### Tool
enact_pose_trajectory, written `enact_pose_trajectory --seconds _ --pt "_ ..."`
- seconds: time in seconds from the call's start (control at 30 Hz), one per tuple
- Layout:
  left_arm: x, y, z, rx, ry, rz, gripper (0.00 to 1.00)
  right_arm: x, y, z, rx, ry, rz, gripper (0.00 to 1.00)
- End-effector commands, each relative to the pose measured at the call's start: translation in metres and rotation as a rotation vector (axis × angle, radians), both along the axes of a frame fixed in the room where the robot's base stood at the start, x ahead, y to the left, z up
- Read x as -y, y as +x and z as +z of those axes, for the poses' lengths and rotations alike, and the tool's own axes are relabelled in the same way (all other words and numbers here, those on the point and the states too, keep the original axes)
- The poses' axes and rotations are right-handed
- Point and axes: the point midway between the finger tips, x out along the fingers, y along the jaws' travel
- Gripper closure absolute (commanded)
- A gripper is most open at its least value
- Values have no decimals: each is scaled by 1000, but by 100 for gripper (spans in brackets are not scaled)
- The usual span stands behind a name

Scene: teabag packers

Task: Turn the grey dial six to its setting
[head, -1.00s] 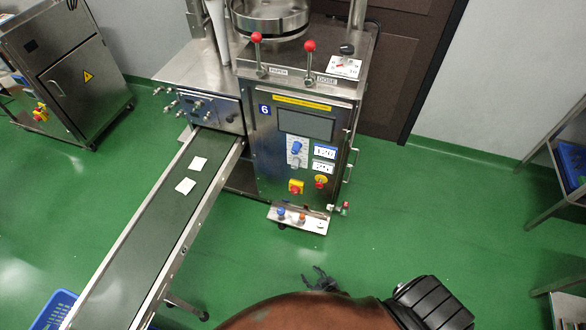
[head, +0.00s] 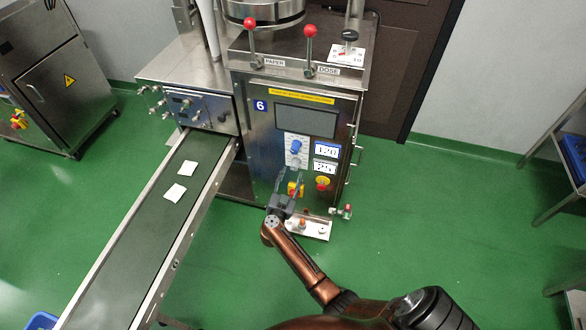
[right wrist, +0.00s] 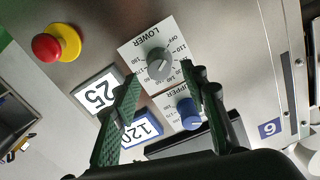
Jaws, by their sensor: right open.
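The grey dial (right wrist: 159,66) sits on a white scale plate marked LOWER in the right wrist view. In the head view the grey dial (head: 295,161) is on the front of machine 6, just under the blue dial (head: 296,147). My right gripper (head: 287,184) is in front of the lower panel, below the dials. In the right wrist view its open fingers (right wrist: 160,76) point towards the panel, one to each side of the grey dial in the picture. Whether they touch it cannot be told. The blue dial (right wrist: 188,112), marked UPPER, shows between the fingers. My left gripper is not in view.
Cards reading 120 (head: 326,150) and 25 (head: 325,167) are right of the dials. A red and yellow stop button (head: 322,184) is below them. A small shelf (head: 318,230) juts out low. A conveyor (head: 150,235) with two teabags runs on the left.

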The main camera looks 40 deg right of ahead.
Motion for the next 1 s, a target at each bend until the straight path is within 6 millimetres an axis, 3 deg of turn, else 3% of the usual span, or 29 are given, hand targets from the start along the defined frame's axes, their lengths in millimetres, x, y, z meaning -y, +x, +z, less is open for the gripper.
enact_pose_trajectory --seconds 0.3,0.73,1.0 --pt "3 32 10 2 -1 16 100 30 25 -3 -1 -1 1 60" --pt "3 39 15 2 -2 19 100 35 30 -1 0 1 1 60" --pt "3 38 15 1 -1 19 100 35 29 -1 -1 0 1 78"
